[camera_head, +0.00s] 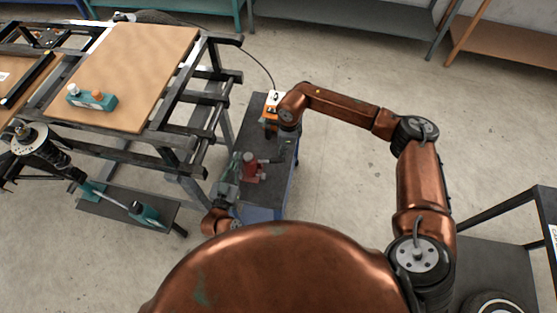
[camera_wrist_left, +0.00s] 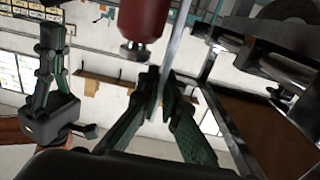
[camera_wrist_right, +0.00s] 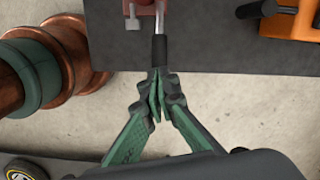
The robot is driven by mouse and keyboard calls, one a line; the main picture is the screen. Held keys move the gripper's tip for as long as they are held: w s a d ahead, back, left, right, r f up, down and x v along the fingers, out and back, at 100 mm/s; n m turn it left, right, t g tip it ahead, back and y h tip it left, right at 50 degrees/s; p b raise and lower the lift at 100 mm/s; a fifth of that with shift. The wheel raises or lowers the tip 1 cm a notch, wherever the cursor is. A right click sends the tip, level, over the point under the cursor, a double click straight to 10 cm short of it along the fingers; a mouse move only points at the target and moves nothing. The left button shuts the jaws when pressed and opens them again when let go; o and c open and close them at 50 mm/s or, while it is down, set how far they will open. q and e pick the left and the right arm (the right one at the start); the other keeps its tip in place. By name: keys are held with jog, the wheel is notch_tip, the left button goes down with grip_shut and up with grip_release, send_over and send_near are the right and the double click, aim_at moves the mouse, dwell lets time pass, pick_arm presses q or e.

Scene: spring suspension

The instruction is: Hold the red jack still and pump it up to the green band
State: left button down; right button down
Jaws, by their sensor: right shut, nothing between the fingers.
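The red jack (camera_head: 250,168) stands on a dark cart top (camera_head: 262,128). The left wrist view shows its red body (camera_wrist_left: 143,18) and metal end close up. My left gripper (camera_head: 236,168) is just left of the jack. In its wrist view the left fingertips (camera_wrist_left: 163,78) are close together beside the red body; a pale strip passes by them, and I cannot tell whether they grip anything. The jack's rod handle has a black grip (camera_wrist_right: 160,48) in the right wrist view. My right gripper (camera_wrist_right: 156,92) is shut and empty at the grip's end. I cannot make out a green band.
An orange device (camera_head: 270,116) sits on the cart behind the right gripper. A coil-over strut (camera_head: 42,150) is at far left.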

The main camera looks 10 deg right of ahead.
aim_at(281, 161)
jog(key=shift+a+f, duration=0.2)
jog(key=shift+f, duration=1.35)
jog(key=shift+f, duration=2.2)
jog(key=d, duration=0.2)
jog(key=d+r, duration=0.1)
jog(key=shift+s+d, duration=0.1)
jog(key=shift+s, duration=0.2)
notch_tip(281, 161, up, 12)
jog(key=d, duration=0.1)
